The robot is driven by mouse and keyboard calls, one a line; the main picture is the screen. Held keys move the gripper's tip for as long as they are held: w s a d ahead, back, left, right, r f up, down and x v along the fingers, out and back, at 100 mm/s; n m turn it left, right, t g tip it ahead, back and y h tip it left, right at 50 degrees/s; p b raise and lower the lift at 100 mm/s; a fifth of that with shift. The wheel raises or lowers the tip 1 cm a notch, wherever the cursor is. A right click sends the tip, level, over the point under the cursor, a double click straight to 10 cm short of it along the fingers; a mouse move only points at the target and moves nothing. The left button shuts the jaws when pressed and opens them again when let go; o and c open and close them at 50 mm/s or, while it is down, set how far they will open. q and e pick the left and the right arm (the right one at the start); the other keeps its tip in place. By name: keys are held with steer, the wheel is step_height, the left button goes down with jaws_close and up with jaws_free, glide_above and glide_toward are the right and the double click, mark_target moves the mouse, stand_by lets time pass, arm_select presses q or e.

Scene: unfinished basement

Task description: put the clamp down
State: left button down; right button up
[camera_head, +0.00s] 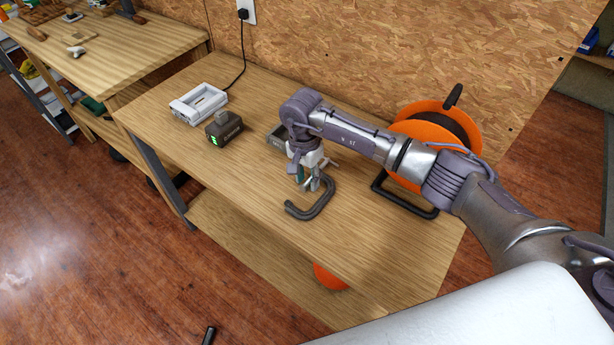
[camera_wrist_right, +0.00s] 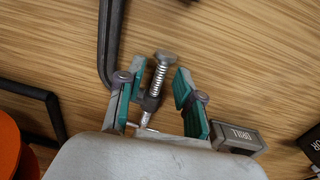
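The clamp is a dark grey C-shaped frame (camera_head: 322,203) with a threaded screw. In the head view it appears to lie on the wooden workbench (camera_head: 240,176), near the middle of its top. My right gripper (camera_head: 312,181) is directly over the screw end of the clamp, pointing down. In the right wrist view the green-padded fingers (camera_wrist_right: 158,88) are spread apart. The clamp's screw (camera_wrist_right: 160,75) shows between them, with a clear gap to the right finger. The frame's lower part is hidden behind the left finger. My left gripper is not in view.
A grey box marked DRILL (camera_wrist_right: 234,137) lies close to the right finger. A dark battery (camera_head: 224,128) and a white charger (camera_head: 198,103) stand to the left. An orange cable reel (camera_head: 432,122) stands at the right.

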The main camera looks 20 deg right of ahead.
steer(key=shift+r, duration=0.45)
step_height(320, 180, up, 11)
steer(key=b, duration=0.2)
steer(key=shift+w+a+r+b, duration=0.15)
steer(key=shift+w+a+b, duration=0.1)
steer(key=shift+b, duration=0.15)
